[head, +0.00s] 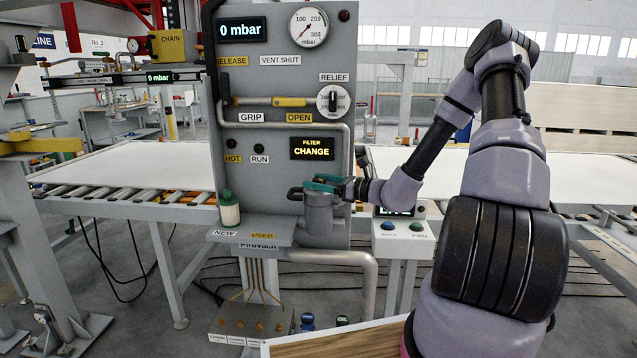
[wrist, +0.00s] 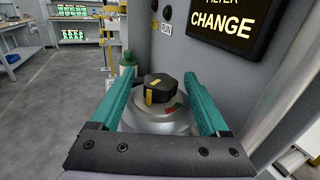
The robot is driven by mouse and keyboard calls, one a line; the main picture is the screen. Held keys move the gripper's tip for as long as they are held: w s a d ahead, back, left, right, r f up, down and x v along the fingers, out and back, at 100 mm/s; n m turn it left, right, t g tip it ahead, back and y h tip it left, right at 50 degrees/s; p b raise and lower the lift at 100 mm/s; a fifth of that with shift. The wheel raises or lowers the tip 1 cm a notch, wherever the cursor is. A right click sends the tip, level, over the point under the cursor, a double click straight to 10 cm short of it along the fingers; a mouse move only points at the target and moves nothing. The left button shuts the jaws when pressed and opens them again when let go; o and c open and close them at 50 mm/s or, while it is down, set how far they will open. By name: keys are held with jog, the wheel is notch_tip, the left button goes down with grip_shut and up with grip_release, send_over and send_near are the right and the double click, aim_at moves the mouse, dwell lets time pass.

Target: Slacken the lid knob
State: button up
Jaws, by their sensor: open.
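The lid knob (wrist: 158,88) is black with a yellow mark. It sits on top of the round grey lid (wrist: 150,122) of the filter housing, which has a red patch beside the knob. In the head view the grey filter housing (head: 318,216) stands on the panel's shelf, and my gripper hides most of its top. My gripper (head: 318,184) has teal fingers and is at the top of the housing. In the wrist view my gripper (wrist: 158,90) is open, with one finger on each side of the knob and visible gaps between. I cannot tell the exact finger height.
A filter cartridge (head: 229,209) with a green top stands at the shelf's left, above the NEW label. The grey panel (head: 270,140) rises close behind the housing, with a display reading FILTER CHANGE (head: 312,149). A button box (head: 403,235) is at the right.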

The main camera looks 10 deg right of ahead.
grip_shut()
jog(key=shift+n+g, duration=0.3)
jog(key=n+g+y, duration=0.3)
jog(key=g, duration=0.1)
jog(key=shift+g, duration=0.3)
jog(key=shift+n+g+y, duration=0.5)
jog(key=shift+n+g, duration=1.2)
jog(key=shift+g, duration=1.1)
grip_release()
